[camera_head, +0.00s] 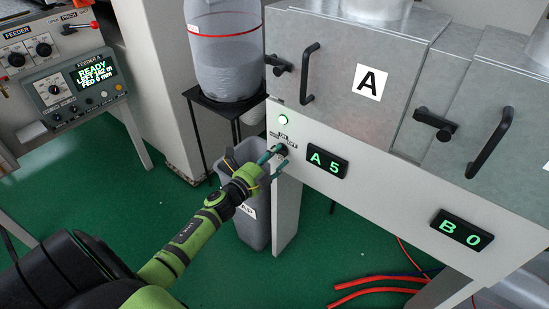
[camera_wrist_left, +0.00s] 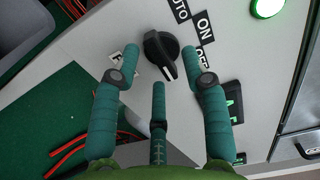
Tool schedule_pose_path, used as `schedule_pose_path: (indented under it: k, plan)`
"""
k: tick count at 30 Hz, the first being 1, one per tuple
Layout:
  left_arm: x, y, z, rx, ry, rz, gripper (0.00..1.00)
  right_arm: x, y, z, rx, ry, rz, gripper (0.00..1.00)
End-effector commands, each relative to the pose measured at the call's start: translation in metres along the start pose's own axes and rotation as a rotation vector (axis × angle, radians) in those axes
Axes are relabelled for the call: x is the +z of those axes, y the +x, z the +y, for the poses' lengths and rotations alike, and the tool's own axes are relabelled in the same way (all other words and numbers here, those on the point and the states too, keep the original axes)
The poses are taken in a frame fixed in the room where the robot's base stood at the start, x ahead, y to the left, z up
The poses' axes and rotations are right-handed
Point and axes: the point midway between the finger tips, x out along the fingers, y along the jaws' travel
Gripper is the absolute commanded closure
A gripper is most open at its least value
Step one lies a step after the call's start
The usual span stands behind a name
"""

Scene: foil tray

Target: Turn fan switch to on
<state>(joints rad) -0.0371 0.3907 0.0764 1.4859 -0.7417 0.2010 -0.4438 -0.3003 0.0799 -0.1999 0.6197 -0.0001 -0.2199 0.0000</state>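The fan switch is a black rotary knob (camera_wrist_left: 158,48) on a pale panel, beside AUTO, ON and OFF labels. A white mark on its bar points toward the bottom of the left wrist view, a little right, and not at the ON label (camera_wrist_left: 204,23). In the head view the knob (camera_head: 282,149) sits below a lit greenish lamp (camera_head: 283,119). My left gripper (camera_wrist_left: 159,56) is open, its teal fingers on either side of the knob with narrow visible gaps. It also shows in the head view (camera_head: 274,160). My right gripper is not in view.
A grey bin (camera_head: 255,232) stands below the panel, close to my left wrist. A black stand (camera_head: 232,106) holds a clear container behind it. Displays A 5 (camera_head: 327,161) and B 0 (camera_head: 462,231) are on the panel. Red hoses (camera_head: 365,288) lie on the green floor.

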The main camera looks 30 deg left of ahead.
Motion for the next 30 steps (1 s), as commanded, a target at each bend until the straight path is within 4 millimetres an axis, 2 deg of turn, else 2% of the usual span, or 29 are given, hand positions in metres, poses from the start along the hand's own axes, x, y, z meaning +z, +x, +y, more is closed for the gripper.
schedule_pose_path:
  k: [8, 11, 21, 25, 30]
  plan:
    - [0.000, -0.007, 0.000, 0.000, -0.001, 0.000, 0.55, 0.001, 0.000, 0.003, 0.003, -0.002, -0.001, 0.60]
    - [0.000, -0.021, 0.001, 0.002, 0.000, 0.000, 0.55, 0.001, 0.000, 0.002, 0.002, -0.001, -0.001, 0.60]
    - [-0.001, -0.089, 0.001, 0.003, -0.002, 0.000, 0.55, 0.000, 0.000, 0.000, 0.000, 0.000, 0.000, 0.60]
    - [0.000, -0.108, 0.001, 0.002, -0.001, -0.001, 0.55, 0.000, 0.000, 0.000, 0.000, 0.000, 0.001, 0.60]
    - [0.000, -0.119, 0.000, 0.000, -0.001, -0.001, 0.55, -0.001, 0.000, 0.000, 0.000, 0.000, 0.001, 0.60]
